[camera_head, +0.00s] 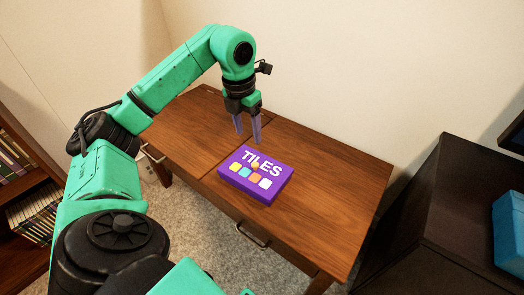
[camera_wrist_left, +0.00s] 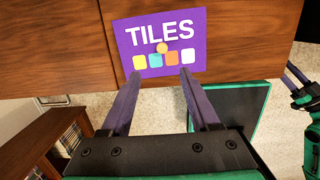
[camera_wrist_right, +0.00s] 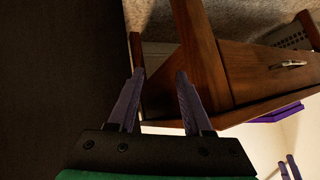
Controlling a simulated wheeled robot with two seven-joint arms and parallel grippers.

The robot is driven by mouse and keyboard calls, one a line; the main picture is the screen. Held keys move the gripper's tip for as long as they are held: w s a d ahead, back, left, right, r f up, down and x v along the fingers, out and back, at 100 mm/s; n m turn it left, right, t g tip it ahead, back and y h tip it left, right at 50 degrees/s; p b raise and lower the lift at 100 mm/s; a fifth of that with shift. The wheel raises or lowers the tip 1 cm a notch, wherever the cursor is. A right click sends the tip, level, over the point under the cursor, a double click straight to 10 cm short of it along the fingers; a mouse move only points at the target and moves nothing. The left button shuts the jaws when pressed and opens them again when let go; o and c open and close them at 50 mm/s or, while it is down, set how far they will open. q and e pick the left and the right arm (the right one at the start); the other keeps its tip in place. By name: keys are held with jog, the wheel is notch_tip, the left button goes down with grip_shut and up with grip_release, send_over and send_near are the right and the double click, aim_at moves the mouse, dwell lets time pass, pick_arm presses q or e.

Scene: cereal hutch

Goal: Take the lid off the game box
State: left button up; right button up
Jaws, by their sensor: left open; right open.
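The game box (camera_head: 249,188) is a flat purple box marked TILES with several coloured squares. It lies closed on the wooden desk (camera_head: 325,185), near its front edge. A purple edge of the box (camera_wrist_right: 280,113) shows in the right wrist view.
A bookcase (camera_head: 22,180) with books stands at the left. A dark cabinet (camera_head: 440,215) with a blue box (camera_head: 509,232) stands at the right. The desk has drawer handles (camera_head: 252,236) in front. Its top is clear around the game box, and a wall rises behind.

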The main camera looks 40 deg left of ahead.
pick_arm(q)
jog(key=b, duration=0.3)
send_over(255, 164)
jog(key=s, duration=0.1)
jog(key=f, duration=0.7)
jog(key=shift+s+a+f, duration=0.15)
jog(key=shift+a+f, duration=0.1)
jog(key=f+b, duration=0.1)
jog(key=f, duration=0.1)
jog(key=w+f+b, duration=0.1)
jog(key=f, duration=0.2)
jog(key=shift+w+d+f+b, duration=0.1)
jog(key=shift+d+f+b, duration=0.1)
jog(key=shift+f+b, duration=0.2)
jog(key=shift+r, duration=0.2)
pick_arm(e)
jog(key=a+f+m+t+y, duration=0.1)
jog(key=a+f+t, duration=0.2)
jog(key=f, duration=0.2)
jog(key=shift+s+a+f+y, duration=0.15)
jog(key=shift+s+f+y, duration=0.05)
jog(key=shift+f+y, duration=0.15)
pick_arm(q)
grip_shut()
